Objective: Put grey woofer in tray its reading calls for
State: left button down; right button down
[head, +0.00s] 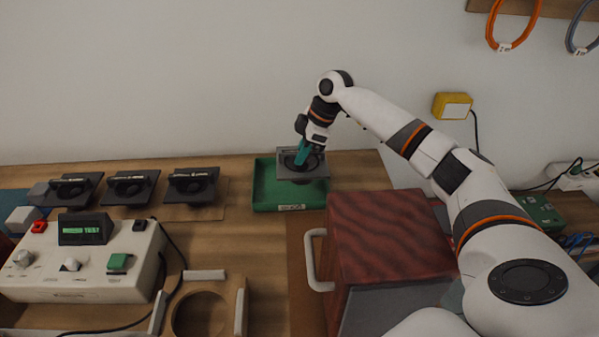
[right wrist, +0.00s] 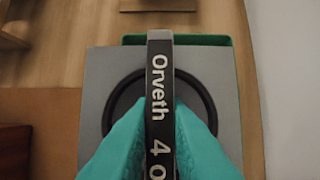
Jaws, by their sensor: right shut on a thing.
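My right gripper (head: 302,158) is shut on the grey woofer (head: 316,172), at or just above the green tray (head: 262,188) at the back. I cannot tell whether the woofer touches the tray. In the right wrist view, the woofer (right wrist: 222,80) is a grey square plate with a black ring. A dark bar across it reads "Orveth 4" and a cut-off character, between the teal fingers (right wrist: 160,130). The tray's front label is too small to read. The tester (head: 75,265) has a small display (head: 84,230) with green text, perhaps "TEST". My left gripper is out of view.
Three dark square drivers (head: 193,186) stand in a row left of the tray. A red-brown wooden cabinet (head: 385,235) with a pale handle stands in front of the tray, to the right. A wooden fixture (head: 235,305) with a round opening is at the front. A cable runs beside the tester.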

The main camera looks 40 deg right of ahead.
aim_at(306, 162)
jog(key=shift+f, duration=2.65)
jog(key=c, duration=1.5)
grip_release()
jog(key=shift+f, duration=0.15)
jog(key=shift+o, duration=0.5)
jog(key=shift+s, duration=0.1)
jog(key=v, duration=1.2)
